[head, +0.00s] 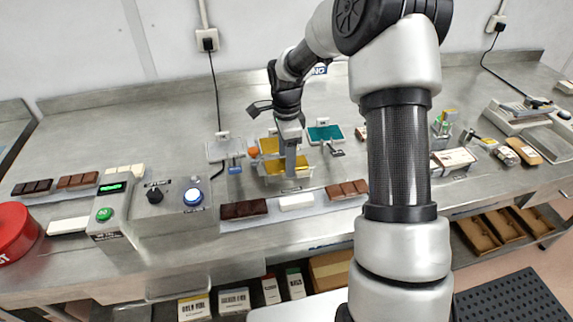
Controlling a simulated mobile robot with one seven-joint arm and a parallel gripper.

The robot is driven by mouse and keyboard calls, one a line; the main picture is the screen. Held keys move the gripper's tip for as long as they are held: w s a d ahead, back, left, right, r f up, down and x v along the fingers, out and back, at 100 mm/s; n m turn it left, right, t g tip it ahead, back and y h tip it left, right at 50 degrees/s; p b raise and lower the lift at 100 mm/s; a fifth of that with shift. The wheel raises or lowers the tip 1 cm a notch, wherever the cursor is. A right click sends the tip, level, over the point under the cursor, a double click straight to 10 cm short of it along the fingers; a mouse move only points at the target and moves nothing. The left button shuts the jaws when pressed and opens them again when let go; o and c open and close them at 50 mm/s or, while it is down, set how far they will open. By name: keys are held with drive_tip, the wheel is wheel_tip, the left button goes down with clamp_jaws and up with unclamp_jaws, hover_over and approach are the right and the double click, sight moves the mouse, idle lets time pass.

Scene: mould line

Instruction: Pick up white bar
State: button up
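A white bar (296,201) lies flat on a pale strip near the front of the steel counter. A dark brown bar (244,209) lies to its left and a milk-brown bar (347,189) to its right. My gripper (291,172) points down, in line with the yellow moulds just behind the white bar. It appears to be above the counter, and I see nothing held in it. It is seen edge-on and small, so its opening is unclear. Another white bar (125,172) lies at the left behind the control box, beside dark and milk-brown bars.
A control box (168,204) with knob and lit button stands left of the bars. Yellow moulds (270,146), a grey plate (224,149) and a teal plate (325,133) stand behind. A red drum (14,232) is at far left. The counter's back is mostly clear.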

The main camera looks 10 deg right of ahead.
drive_tip(key=c, duration=1.2)
